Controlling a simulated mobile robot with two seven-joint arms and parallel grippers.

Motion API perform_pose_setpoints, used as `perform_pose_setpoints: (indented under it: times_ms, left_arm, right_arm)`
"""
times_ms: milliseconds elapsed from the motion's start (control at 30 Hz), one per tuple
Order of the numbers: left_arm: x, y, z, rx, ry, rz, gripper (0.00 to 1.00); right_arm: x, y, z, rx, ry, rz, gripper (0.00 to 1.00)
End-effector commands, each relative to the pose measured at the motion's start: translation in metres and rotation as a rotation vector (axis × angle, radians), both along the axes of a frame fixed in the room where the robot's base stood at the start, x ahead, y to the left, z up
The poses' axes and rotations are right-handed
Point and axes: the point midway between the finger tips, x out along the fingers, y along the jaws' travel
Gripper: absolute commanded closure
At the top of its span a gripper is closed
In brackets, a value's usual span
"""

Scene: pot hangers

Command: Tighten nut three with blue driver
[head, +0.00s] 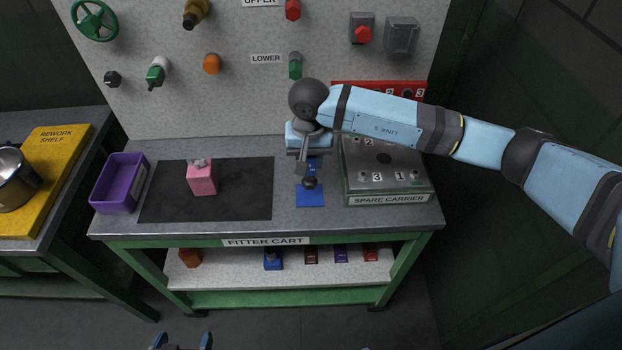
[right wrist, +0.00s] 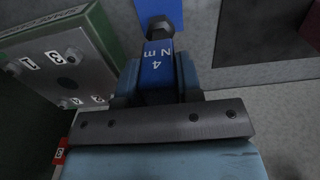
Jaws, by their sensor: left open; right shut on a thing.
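The blue driver (right wrist: 157,66), marked "4 N m", is held in my right gripper (head: 309,158). Its dark socket end (right wrist: 160,27) points down over a blue square (head: 310,198) on the bench; I cannot tell whether it touches. In the right wrist view, the jaws close on both sides of the driver. The label 3 (head: 376,177) is near the plate's front left; the arm hides part of the back. My left gripper (head: 181,343) is open and empty at the bottom edge.
A pink block (head: 201,179) stands on a dark mat (head: 245,190), with a purple bin (head: 119,184) to its left. A red numbered rack (head: 350,90) is behind the carrier. A panel with valves and knobs rises behind. Several small items sit on the lower shelf (head: 215,277).

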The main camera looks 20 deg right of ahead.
Motion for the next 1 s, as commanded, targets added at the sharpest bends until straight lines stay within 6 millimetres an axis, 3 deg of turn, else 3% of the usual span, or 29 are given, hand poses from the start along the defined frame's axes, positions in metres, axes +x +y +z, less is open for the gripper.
perform_pose_setpoints:
  times_ms: [700,1000]
  left_arm:
    - [0.0,0.0,0.008,-0.001,-0.003,0.0,0.07]
    - [0.0,0.0,0.008,-0.001,-0.003,0.0,0.07]
  right_arm:
    - [0.001,0.0,0.03,-0.001,-0.002,-0.001,1.0]
    - [0.0,0.0,0.031,0.0,-0.001,0.0,1.0]
